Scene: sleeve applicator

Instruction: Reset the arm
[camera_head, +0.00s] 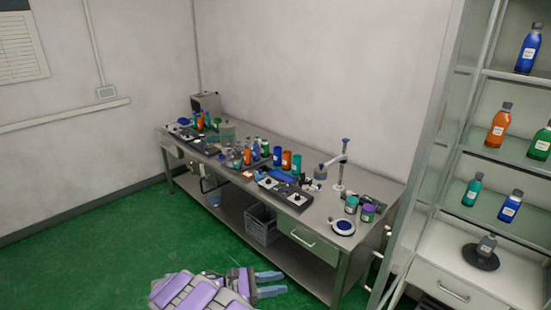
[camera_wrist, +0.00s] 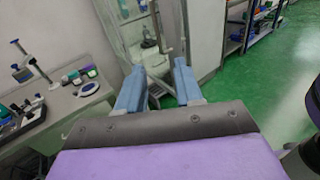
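My gripper (camera_head: 270,284) shows at the bottom of the head view, with a purple and grey arm behind it. Its two blue fingers are spread apart with nothing between them. It is over the green floor, in front of the workbench (camera_head: 300,234) and apart from it.
The workbench carries bottles, jars and a small stand (camera_head: 341,170). A grey crate (camera_head: 262,226) sits on its lower shelf. A shelf unit (camera_head: 500,151) with several bottles stands at right. Green floor (camera_head: 80,250) is clear at left.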

